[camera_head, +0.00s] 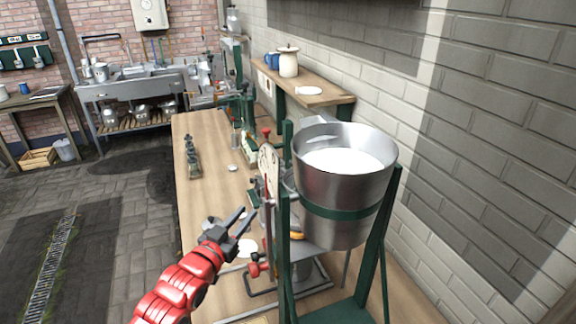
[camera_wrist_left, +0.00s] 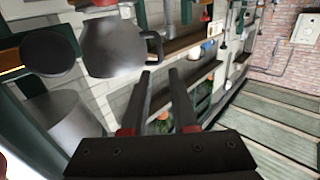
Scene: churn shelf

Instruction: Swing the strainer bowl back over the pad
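A large steel bowl (camera_head: 340,215) with a green band stands in a green frame at the right of the head view. It holds white liquid (camera_head: 343,161). It is the likeliest strainer bowl, but I cannot see a strainer. A white disc (camera_head: 247,248) lies on the bench beside the frame; I cannot tell if it is the pad. My left gripper (camera_head: 244,214) is left of the frame, above the bench, apart from the bowl. In the left wrist view its fingers (camera_wrist_left: 160,73) are apart with nothing between them. My right gripper is not in view.
The long wooden bench (camera_head: 205,205) carries small metal parts (camera_head: 192,158) and green stands with red knobs. A wall shelf (camera_head: 305,92) holds a cream jar (camera_head: 288,63). In the left wrist view, dark rounded vessels (camera_wrist_left: 112,48) are close by. The floor left of the bench is clear.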

